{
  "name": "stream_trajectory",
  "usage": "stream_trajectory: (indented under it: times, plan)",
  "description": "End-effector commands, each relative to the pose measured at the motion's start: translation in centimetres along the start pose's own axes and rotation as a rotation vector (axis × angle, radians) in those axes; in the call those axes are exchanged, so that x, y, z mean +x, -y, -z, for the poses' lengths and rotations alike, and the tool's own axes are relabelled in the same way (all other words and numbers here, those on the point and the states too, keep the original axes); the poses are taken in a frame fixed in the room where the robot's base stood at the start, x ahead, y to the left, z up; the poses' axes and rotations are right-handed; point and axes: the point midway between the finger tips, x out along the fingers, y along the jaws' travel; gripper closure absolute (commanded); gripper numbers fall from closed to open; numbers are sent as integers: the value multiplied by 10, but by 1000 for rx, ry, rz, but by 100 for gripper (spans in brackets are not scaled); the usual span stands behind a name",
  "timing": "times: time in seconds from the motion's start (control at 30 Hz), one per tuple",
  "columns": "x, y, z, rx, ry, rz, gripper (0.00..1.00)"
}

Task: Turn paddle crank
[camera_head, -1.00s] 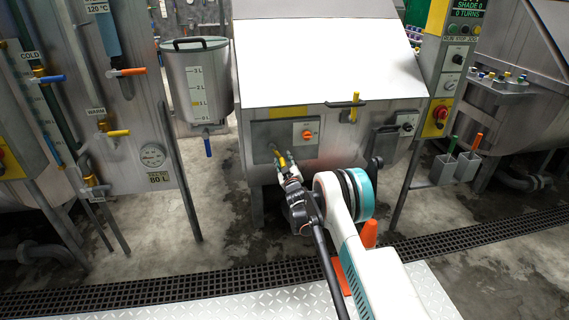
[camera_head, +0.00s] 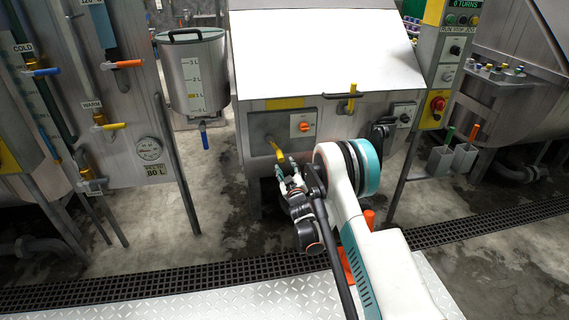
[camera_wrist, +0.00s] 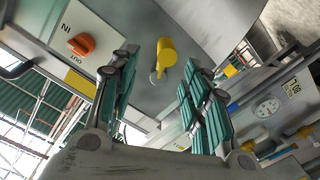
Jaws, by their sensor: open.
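A yellow handle (camera_head: 276,151) juts from the steel front of the white-lidded vat, below and left of an orange switch (camera_head: 304,126). In the wrist view the handle (camera_wrist: 166,56) shows as a round-ended yellow grip above a small grey shaft fitting. I cannot tell which one is the paddle crank. My gripper (camera_head: 285,170) is just below the yellow handle. In the wrist view my gripper (camera_wrist: 155,92) is open, its teal fingers spread either side of the handle, apparently not touching it.
A yellow lever (camera_head: 351,98) and a black-framed bar sit above the panel. A grey control post (camera_head: 440,65) with a red button stands right. A measuring bucket (camera_head: 195,75) hangs left. A floor grating (camera_head: 150,288) crosses in front; an orange cone is beside my arm.

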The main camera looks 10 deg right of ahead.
Motion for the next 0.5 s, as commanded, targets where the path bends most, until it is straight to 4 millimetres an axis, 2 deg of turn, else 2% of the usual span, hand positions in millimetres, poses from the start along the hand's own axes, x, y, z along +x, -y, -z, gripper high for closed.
stream_trajectory:
  times: [0.13, 0.4, 0.43, 0.5]
  plan:
    - [-10, 0, 0, 0, 0, 0, 57]
    - [-12, 0, 0, 0, 0, 0, 57]
    - [-12, 0, 0, 0, 0, 0, 59]
    - [-12, -1, 2, -8, -2, 0, 75]
